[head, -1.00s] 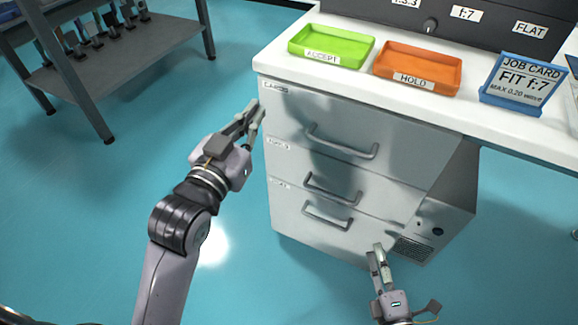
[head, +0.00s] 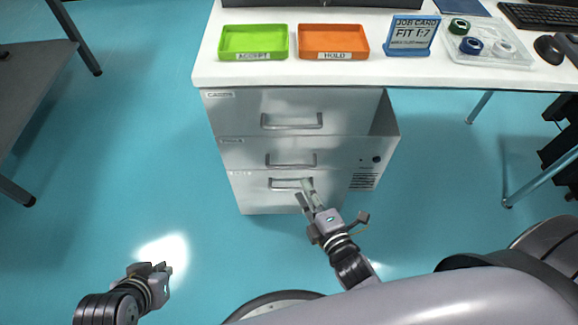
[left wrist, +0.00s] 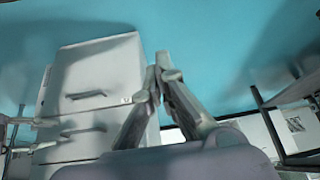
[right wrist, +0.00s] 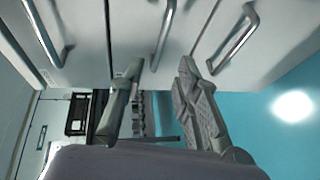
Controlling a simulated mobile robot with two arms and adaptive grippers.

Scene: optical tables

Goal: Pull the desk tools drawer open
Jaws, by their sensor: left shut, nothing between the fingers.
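The grey drawer cabinet (head: 235,160) stands under the desk with three drawers, all looking closed. The top label seems to read CARDS; the lower labels are too small to read surely. The handles are the top (head: 291,126), middle (head: 290,165) and bottom (head: 284,189) bars. My right gripper (head: 306,186) is open in front of the cabinet, overlapping the bottom handle in the head view. In the right wrist view the middle handle (right wrist: 163,35) lies ahead, between the open fingers (right wrist: 158,68); contact cannot be told. My left gripper (head: 165,268) is shut and empty, low and away from the cabinet.
On the white desk (head: 210,68) are a green tray (head: 227,42), an orange tray (head: 306,42), a blue job card stand (head: 409,50) and a clear tray (head: 505,58). A grey shelf (head: 35,75) stands at left. The floor before the cabinet is clear.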

